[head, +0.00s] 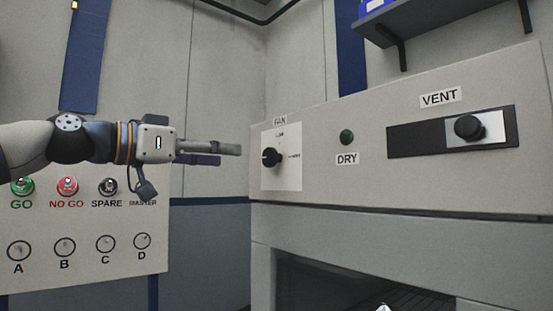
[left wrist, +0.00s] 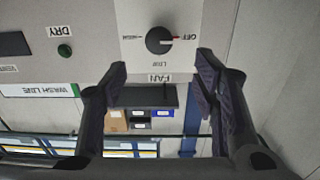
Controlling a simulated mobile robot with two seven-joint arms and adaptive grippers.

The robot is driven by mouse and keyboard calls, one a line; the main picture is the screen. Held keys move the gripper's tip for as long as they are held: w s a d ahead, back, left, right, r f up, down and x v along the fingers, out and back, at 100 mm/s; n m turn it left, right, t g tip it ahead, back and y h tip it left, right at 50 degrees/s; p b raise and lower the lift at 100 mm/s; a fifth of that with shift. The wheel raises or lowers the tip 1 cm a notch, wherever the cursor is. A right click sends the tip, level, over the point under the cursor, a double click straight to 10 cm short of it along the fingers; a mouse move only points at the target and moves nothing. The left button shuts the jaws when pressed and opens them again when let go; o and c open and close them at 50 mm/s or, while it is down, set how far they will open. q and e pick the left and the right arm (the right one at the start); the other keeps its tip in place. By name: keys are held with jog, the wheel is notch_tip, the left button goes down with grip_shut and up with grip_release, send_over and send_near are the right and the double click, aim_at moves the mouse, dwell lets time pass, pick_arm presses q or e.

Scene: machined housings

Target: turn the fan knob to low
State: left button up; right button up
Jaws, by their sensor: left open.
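The black fan knob (head: 271,157) sits on a white plate under the FAN label on the grey panel's left end. A reddish mark on the knob faces the OFF side. My left gripper (head: 229,154) is open and empty, left of the knob and apart from it. In the left wrist view its two fingers (left wrist: 162,66) spread below the knob, on the FAN label side. My right gripper is not in view.
A green DRY button (head: 346,137) and a VENT slider with a black knob (head: 468,127) lie right of the fan knob. A panel with GO and NO GO buttons (head: 85,230) stands at the left. A shelf (head: 425,22) hangs above the machine.

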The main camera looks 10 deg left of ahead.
aim_at(267, 157)
pick_arm(q)
jog(key=x, duration=0.6)
jog(key=b+x, duration=0.1)
jog(key=x, duration=0.2)
jog(key=shift+w+d+f, duration=0.2)
jog(key=shift+w+f, duration=0.05)
jog(key=shift+f, duration=0.05)
jog(key=shift+w+d+r, duration=0.15)
jog(key=shift+d, duration=0.1)
jog(key=c, duration=1.2)
